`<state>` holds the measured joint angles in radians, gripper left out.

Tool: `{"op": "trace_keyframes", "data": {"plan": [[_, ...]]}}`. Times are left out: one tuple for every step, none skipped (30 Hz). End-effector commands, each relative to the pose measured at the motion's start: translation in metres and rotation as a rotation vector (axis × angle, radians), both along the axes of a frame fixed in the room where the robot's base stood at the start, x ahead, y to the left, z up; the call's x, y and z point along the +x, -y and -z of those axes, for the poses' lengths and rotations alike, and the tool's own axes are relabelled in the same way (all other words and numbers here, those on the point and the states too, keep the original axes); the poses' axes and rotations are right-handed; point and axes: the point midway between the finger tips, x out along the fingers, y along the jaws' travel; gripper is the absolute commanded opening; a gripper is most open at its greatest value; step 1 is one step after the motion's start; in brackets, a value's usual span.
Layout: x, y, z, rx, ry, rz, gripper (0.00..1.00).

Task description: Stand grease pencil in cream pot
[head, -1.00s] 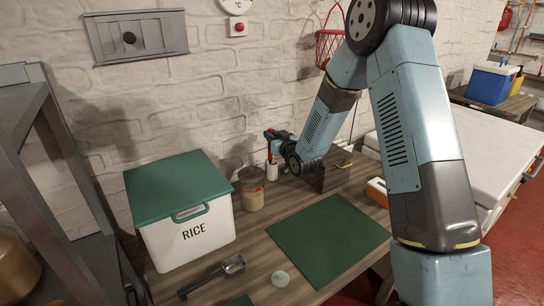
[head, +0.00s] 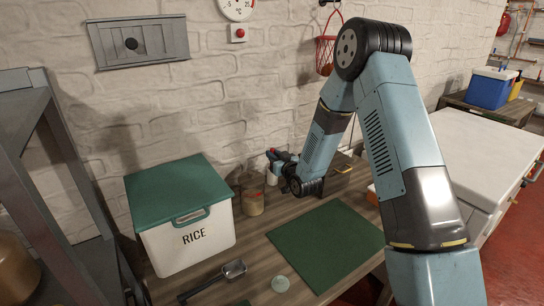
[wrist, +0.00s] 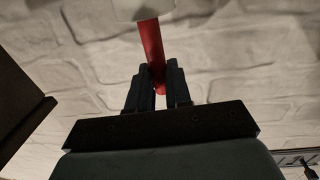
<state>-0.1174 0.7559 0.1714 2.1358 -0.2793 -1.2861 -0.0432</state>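The red grease pencil (wrist: 153,45) runs between my fingertips in the wrist view, its rounded near end between the dark fingers. My gripper (wrist: 160,82) looks shut on it, with a finger close on each side. The pencil's far end meets a pale thing at the top edge, which looks like the cream pot (wrist: 140,8). In the head view the small cream pot (head: 271,179) stands near the wall, with my gripper (head: 274,158) just above it. The pencil is tiny there, and how deep it sits in the pot is hidden.
The brick wall is close behind.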

Motion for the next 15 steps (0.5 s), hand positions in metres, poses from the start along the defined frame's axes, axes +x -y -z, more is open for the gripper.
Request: {"op": "trace_keyframes", "data": {"plan": [[-0.0001, -0.0004, -0.0002, 0.0, 0.0, -0.001, 0.24], [-0.0002, -0.0006, -0.0002, 0.0, 0.0, -0.001, 0.27], [-0.0002, -0.0008, -0.0002, 0.0, 0.0, -0.001, 0.31], [-0.0003, -0.001, -0.0002, 0.0, 0.0, -0.001, 0.34], [-0.0003, -0.0012, -0.0002, 0.0, 0.0, -0.001, 0.36], [-0.0004, -0.0013, -0.0003, 0.0, 0.0, -0.002, 0.4], [-0.0005, -0.0015, -0.0002, 0.0, 0.0, -0.002, 0.43], [-0.0005, -0.0015, -0.0002, 0.0, 0.0, -0.002, 0.43], [-0.0005, -0.0017, -0.0003, 0.0, 0.0, -0.002, 0.43], [-0.0005, -0.0018, -0.0003, 0.0, 0.0, -0.002, 0.43], [-0.0006, -0.0019, -0.0003, 0.0, 0.0, -0.002, 0.43], [-0.0005, -0.002, -0.0003, 0.0, 0.0, -0.002, 0.43], [-0.0005, -0.002, -0.0004, 0.0, 0.0, -0.002, 0.43], [-0.0006, -0.0021, -0.0007, 0.0, 0.0, -0.003, 0.43], [-0.0006, -0.0022, -0.0015, 0.0, 0.0, -0.003, 0.43]]}}
